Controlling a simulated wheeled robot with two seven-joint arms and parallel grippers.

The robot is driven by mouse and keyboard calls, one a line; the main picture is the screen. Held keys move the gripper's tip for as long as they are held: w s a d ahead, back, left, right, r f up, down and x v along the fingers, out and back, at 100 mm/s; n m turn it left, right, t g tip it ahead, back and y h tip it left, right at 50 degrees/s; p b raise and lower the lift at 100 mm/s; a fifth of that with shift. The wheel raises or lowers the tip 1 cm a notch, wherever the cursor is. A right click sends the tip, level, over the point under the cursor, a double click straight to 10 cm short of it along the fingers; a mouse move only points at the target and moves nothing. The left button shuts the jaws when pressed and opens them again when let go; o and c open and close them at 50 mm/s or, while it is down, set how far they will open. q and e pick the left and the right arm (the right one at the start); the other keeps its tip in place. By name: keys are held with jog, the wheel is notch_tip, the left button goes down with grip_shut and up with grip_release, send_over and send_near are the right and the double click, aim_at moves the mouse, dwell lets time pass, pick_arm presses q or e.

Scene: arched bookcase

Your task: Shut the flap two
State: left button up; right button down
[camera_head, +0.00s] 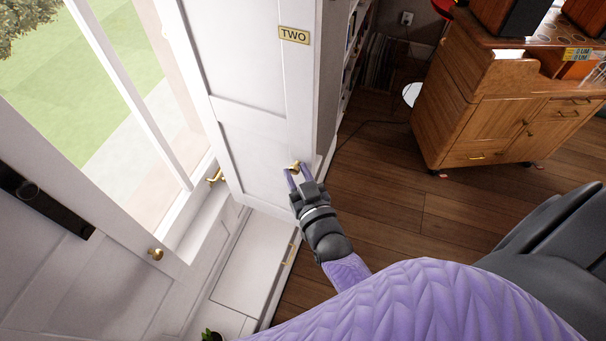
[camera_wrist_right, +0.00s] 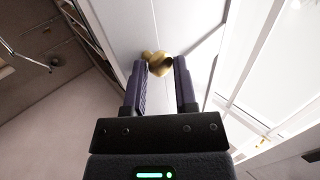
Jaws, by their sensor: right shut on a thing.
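Flap two (camera_head: 262,90) is a tall white panelled door with a brass plate reading TWO (camera_head: 294,35). It stands swung out from the window frame, with its brass knob (camera_head: 295,166) near its right edge. My right gripper (camera_head: 297,175) is at the knob, its two purple fingers on either side of it. In the right wrist view the right gripper (camera_wrist_right: 160,82) is shut on the brass knob (camera_wrist_right: 158,63), with the white flap (camera_wrist_right: 180,25) behind it. My left gripper is not in view.
A window (camera_head: 110,90) with a brass handle (camera_head: 215,176) is at the left, above a white sill bench (camera_head: 245,265). Another white panel with a brass knob (camera_head: 156,254) is at lower left. A wooden cabinet (camera_head: 505,110) stands at right.

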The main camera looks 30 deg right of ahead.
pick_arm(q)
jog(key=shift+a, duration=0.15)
pick_arm(e)
jog(key=shift+w+a+r, duration=0.2)
jog(key=shift+a+r, duration=0.1)
jog(key=shift+a, duration=0.1)
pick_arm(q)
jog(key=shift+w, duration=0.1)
pick_arm(e)
jog(key=shift+d, duration=0.1)
jog(key=c, duration=0.8)
grip_release()
jog(key=o, duration=0.4)
jog(key=shift+w+a, duration=0.35)
jog(key=shift+w, duration=0.05)
jog(key=shift+c, duration=0.2)
jog(key=shift+s, duration=0.15)
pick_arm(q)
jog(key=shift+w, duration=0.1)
pick_arm(e)
jog(key=shift+d, duration=0.1)
jog(key=shift+f, duration=0.1)
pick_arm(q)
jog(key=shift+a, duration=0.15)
pick_arm(e)
jog(key=s, duration=1)
jog(key=shift+a+f, duration=0.15)
jog(key=shift+a, duration=0.2)
